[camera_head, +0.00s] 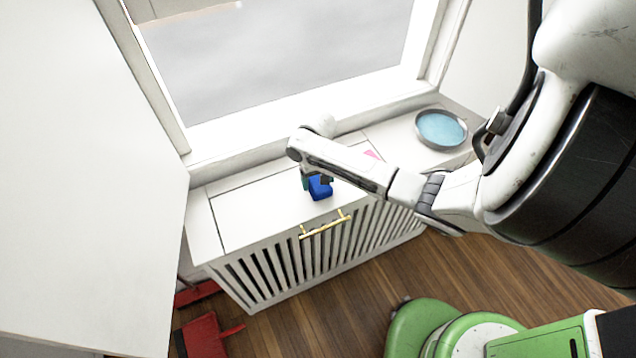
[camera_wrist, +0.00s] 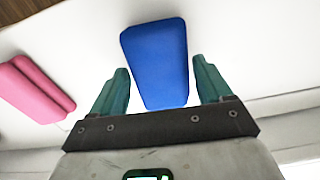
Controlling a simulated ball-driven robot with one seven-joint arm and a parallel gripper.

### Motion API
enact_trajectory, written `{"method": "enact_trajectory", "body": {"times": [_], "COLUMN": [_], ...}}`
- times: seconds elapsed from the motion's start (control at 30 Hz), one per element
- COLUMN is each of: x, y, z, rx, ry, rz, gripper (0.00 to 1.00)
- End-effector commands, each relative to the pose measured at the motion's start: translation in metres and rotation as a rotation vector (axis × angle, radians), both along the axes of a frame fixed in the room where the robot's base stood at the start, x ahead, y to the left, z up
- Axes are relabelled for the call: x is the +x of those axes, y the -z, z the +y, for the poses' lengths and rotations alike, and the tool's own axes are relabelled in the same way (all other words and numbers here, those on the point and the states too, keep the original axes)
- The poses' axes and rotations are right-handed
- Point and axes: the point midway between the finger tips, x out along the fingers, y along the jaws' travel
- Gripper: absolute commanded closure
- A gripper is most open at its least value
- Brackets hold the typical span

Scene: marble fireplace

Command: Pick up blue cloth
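The blue cloth (camera_head: 320,188) is a small folded block on the white cabinet top below the window. In the wrist view the blue cloth (camera_wrist: 158,62) lies ahead of my gripper, with its near end between the two green fingers. My gripper (camera_wrist: 162,85) is open, with a gap on each side of the cloth. In the head view my gripper (camera_head: 313,180) is right over the cloth and partly hides it.
A pink cloth (camera_wrist: 36,88) lies to the left in the wrist view; a bit of pink (camera_head: 371,155) shows behind my arm. A round pan with a blue inside (camera_head: 441,128) stands at the cabinet's right. A gold handle (camera_head: 325,224) juts from the cabinet's front edge. The cabinet top (camera_head: 250,208) is clear at left.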

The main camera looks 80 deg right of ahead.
Motion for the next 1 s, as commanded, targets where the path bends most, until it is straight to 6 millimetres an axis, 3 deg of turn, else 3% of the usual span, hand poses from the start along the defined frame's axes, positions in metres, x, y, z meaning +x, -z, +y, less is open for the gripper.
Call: {"method": "enact_trajectory", "body": {"times": [0.4,0.77,1.0], "x": [0.0,0.0,-0.002], "y": [0.0,-0.006,-0.035], "z": [0.0,0.0,0.0], "rx": [0.0,-0.001,-0.002], "ry": [0.0,0.0,0.001], "rz": [0.0,-0.001,-0.003], "gripper": [0.61,0.61,0.61]}}
